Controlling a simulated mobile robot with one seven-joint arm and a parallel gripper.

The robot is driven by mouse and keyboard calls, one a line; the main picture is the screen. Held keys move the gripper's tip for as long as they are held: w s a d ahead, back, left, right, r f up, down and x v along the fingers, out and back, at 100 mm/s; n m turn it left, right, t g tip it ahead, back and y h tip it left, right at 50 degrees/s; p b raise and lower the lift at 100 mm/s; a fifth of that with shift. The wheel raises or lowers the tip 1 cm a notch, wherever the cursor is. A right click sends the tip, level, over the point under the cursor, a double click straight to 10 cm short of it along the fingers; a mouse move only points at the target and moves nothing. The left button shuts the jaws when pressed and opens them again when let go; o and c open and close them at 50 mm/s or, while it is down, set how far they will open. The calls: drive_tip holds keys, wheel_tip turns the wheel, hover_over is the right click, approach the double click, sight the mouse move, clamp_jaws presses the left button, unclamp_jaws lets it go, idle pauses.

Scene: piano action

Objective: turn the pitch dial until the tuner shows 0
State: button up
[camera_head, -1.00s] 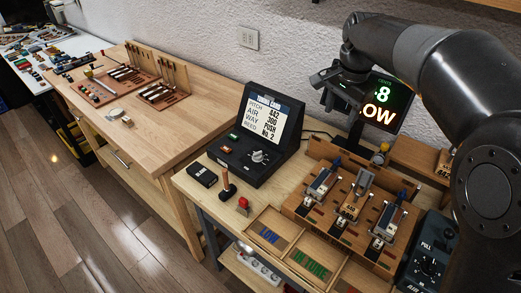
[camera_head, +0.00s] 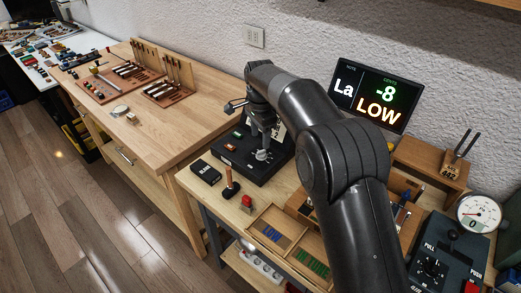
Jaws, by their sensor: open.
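The tuner display (camera_head: 377,98) on the wall side shows "La", "-8" cents and "LOW". The black console (camera_head: 238,148) stands on the bench, with a pale dial (camera_head: 262,155) on its sloped top. I take this for the pitch dial; its label is too small to read. My gripper (camera_head: 263,136) points down just above the dial, open. Its fingers are small and dark, and I cannot tell whether they touch the dial. My gripper and wrist hide most of the console's card.
My arm covers much of the reed rack on the bench. A black block (camera_head: 206,172), a wooden-handled tool (camera_head: 229,182) and a red button (camera_head: 246,203) stand left of it. A gauge (camera_head: 479,213) and an air box (camera_head: 440,262) stand at right. A tuning fork (camera_head: 458,155) stands behind.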

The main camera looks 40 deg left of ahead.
sight(261, 151)
wheel_tip(261, 151, down, 7)
drive_tip(key=shift+r, duration=0.2)
drive_tip(key=c, duration=0.9)
drive_tip(key=shift+c, duration=0.2)
